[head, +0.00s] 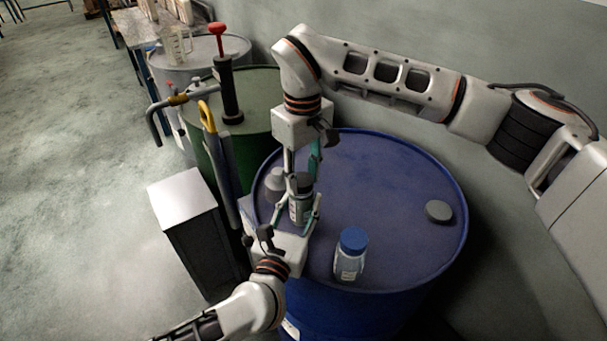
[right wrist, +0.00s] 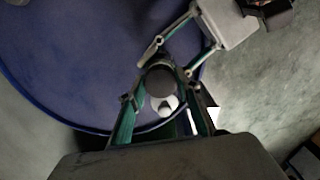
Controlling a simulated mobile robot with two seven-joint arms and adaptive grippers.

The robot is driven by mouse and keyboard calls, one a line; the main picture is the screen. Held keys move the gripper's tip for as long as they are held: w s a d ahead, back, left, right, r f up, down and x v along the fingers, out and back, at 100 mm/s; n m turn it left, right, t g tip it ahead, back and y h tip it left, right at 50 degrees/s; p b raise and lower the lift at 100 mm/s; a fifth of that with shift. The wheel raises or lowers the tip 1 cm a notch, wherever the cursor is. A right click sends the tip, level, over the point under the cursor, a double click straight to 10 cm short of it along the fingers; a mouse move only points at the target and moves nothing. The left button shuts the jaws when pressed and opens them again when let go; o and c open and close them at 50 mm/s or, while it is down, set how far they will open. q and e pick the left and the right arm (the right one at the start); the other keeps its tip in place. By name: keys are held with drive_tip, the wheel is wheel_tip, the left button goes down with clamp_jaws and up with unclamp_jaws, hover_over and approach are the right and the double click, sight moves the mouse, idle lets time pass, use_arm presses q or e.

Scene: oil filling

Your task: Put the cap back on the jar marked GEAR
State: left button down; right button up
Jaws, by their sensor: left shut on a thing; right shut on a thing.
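A small clear jar (head: 299,212) with a partly hidden label stands upright near the left side of the blue drum; I cannot read its marking. My left gripper (head: 303,200), coming from the front, is shut around its body. A dark grey cap (head: 303,181) is at the jar's mouth; it shows as a round disc in the right wrist view (right wrist: 160,78). My right gripper (head: 303,170) points down from above and is shut on the cap. Whether the cap is seated is hidden by the fingers.
A jar with a blue cap (head: 351,254) stands at the drum's front. A grey disc-shaped cap (head: 438,211) lies at the right. Another grey-topped container (head: 275,181) is close behind my grippers. A green drum (head: 262,105) with a hand pump (head: 227,90) stands behind. The drum's (head: 385,170) middle is clear.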

drive_tip(key=shift+m, duration=0.9)
drive_tip(key=o, duration=0.7)
drive_tip(key=shift+r, duration=2.25)
drive_tip(key=shift+c, duration=0.3)
